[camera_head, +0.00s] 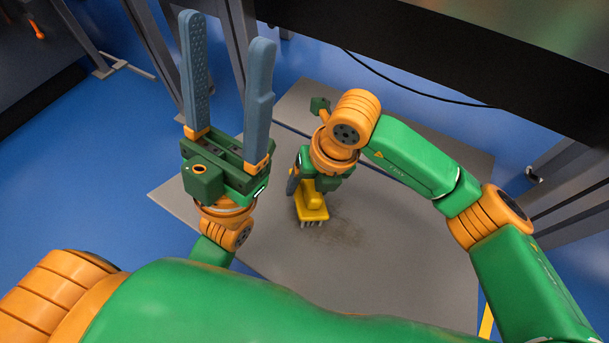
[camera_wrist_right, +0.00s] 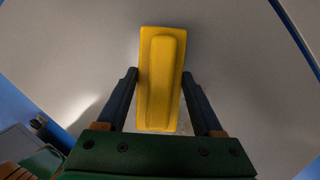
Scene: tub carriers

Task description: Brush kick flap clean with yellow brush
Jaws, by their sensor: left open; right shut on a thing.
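The yellow brush (camera_head: 312,206) is in my right gripper (camera_head: 300,188), with its bristles pointing down at the grey kick flap (camera_head: 400,270). In the right wrist view, the two fingers of my right gripper (camera_wrist_right: 160,98) are on either side of the yellow brush (camera_wrist_right: 161,80). The grey flap surface (camera_wrist_right: 240,70) fills the background there. A dark smudge of dirt lies on the flap just right of the brush. Whether the bristles touch the flap is hard to tell. My left gripper (camera_head: 229,85) is open and empty, fingers raised, over the left side.
The blue floor (camera_head: 105,170) surrounds the flap. A black beam (camera_head: 480,50) with a cable crosses the top right, above the flap's far part. Grey posts (camera_head: 150,50) stand at the back left, and more grey legs (camera_head: 565,190) stand at the right.

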